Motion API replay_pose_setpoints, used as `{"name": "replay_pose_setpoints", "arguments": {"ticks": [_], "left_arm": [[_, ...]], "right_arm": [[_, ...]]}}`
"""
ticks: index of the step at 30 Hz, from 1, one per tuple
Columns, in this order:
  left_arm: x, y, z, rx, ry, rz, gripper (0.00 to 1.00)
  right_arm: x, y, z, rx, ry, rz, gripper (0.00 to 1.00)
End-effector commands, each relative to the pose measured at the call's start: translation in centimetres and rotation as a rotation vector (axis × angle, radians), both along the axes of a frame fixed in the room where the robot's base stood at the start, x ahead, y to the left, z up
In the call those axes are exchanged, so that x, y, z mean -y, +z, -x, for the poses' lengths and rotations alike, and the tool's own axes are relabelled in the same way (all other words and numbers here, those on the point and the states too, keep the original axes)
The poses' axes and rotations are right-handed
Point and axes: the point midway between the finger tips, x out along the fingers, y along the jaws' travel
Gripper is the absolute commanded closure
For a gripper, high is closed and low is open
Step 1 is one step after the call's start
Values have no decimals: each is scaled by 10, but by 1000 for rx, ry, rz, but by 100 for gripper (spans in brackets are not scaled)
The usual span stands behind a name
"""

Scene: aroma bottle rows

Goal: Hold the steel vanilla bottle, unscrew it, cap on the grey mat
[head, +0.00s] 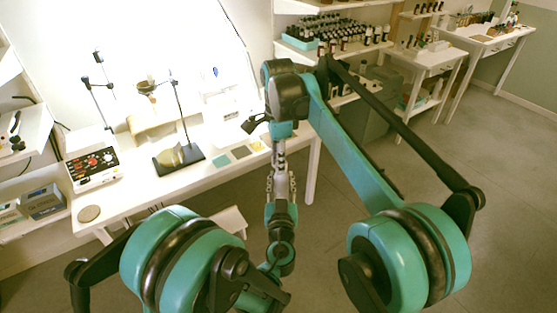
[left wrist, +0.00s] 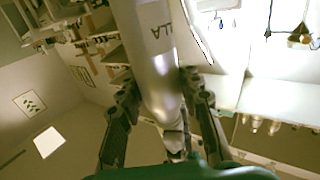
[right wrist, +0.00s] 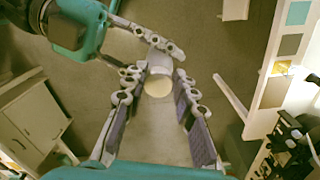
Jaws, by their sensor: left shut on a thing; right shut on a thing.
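The steel vanilla bottle (left wrist: 150,50), a smooth silvery cylinder with part of its dark lettering showing, narrows to a neck low in the left wrist view. My left gripper (left wrist: 165,95) is shut on it, one finger on each side. In the right wrist view the cap (right wrist: 158,86) shows as a pale round end between the fingers of my right gripper (right wrist: 157,82), which is shut on it; the exact contact is unclear. One left finger crosses just behind. In the head view both grippers meet in front of the table. The grey mat (head: 241,152) lies bare on the table.
A teal mat (head: 220,161) and a yellow mat (head: 257,145) flank the grey one on the white table (head: 140,190). A stand (head: 180,155) and a control box (head: 93,168) are further left. Bottle shelves (head: 340,40) stand behind. Open floor lies below the grippers.

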Motion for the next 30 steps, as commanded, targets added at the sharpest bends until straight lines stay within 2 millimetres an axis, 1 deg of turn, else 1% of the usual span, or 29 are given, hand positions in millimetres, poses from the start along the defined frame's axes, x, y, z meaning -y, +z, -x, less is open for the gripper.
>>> {"name": "replay_pose_setpoints", "arguments": {"ticks": [1, 2, 5, 18, 30], "left_arm": [[2, 0, 3, 1, -6, -2, 100], [2, 0, 3, 1, -6, -2, 100], [2, 0, 3, 1, -7, -3, 100], [3, 1, 3, 1, -10, -4, 100], [4, 1, 3, 1, -11, -5, 100]], "right_arm": [[0, -1, -4, 13, 54, -3, 100], [0, -1, -3, 13, 101, -2, 100], [0, 0, -2, 12, 322, -3, 100], [6, 0, 4, 9, 1425, -6, 100], [12, 1, 2, 6, 2424, -10, 100]]}}
